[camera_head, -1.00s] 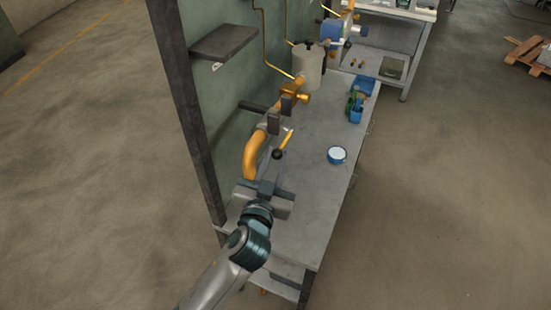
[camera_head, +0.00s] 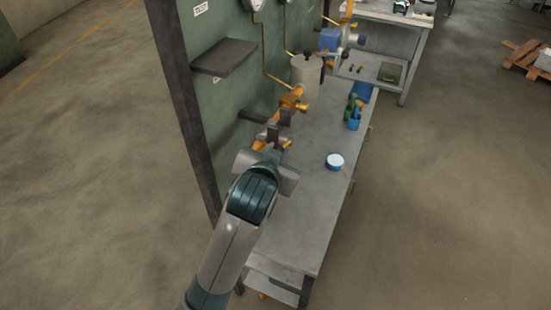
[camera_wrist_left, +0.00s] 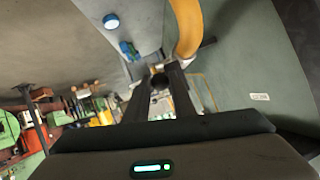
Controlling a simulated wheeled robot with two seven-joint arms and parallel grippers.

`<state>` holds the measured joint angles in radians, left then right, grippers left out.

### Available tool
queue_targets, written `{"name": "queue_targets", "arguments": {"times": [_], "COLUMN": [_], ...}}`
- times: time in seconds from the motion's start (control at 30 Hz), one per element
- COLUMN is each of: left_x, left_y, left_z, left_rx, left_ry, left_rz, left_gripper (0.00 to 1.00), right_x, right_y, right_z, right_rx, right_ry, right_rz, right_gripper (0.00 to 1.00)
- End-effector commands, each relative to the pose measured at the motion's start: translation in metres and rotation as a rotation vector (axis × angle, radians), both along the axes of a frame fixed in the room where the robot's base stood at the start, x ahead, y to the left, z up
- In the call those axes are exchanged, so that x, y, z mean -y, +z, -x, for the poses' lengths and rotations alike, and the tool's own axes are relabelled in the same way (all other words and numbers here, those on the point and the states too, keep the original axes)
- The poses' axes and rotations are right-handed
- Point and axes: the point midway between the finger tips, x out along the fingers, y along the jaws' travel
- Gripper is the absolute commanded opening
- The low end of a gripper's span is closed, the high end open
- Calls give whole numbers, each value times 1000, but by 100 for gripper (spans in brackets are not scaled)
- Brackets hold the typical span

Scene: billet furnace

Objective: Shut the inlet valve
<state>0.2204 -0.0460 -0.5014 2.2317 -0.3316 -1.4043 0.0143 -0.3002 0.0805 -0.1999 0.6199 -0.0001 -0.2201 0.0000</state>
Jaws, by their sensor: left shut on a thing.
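The inlet valve sits on the orange pipe (camera_head: 261,145) along the green panel. A small yellow part of its lever (camera_head: 287,144) shows beside my left gripper (camera_head: 272,158), which hides most of the valve. In the left wrist view, my left gripper's two dark fingers (camera_wrist_left: 158,84) are closed about a dark round knob (camera_wrist_left: 158,80), seemingly the lever's end. The orange pipe (camera_wrist_left: 187,28) curves just above the fingers there. The lever's exact angle is hidden. My right gripper is in neither view.
The bench (camera_head: 312,215) runs along the green panel and holds a blue-rimmed round container (camera_head: 334,161) and a blue holder (camera_head: 353,119). A dark shelf (camera_head: 224,57) juts from the panel, near a dark upright post (camera_head: 180,85). Open floor lies right.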

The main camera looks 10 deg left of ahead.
Motion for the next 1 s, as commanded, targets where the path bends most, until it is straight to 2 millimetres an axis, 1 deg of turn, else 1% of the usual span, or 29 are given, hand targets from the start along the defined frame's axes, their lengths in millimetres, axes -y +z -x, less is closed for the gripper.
{"name": "queue_targets", "arguments": {"times": [0.03,0.2,0.43,0.8,0.83,0.9,1.0], "left_x": [2,2,3,3,3,3,3], "left_y": [6,12,15,15,15,15,15], "left_z": [-3,-6,-9,-9,-9,-9,-9], "left_rx": [-19,-88,-134,-138,-138,-138,-138], "left_ry": [-1,0,0,0,0,0,1], "left_rz": [-3,-28,-43,-45,-45,-45,-45], "left_gripper": [0,0,0,0,25,41,41], "right_x": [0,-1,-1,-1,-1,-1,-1], "right_y": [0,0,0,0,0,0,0], "right_z": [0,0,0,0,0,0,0], "right_rx": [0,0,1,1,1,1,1], "right_ry": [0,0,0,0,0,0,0], "right_rz": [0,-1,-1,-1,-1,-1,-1], "right_gripper": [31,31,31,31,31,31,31]}}
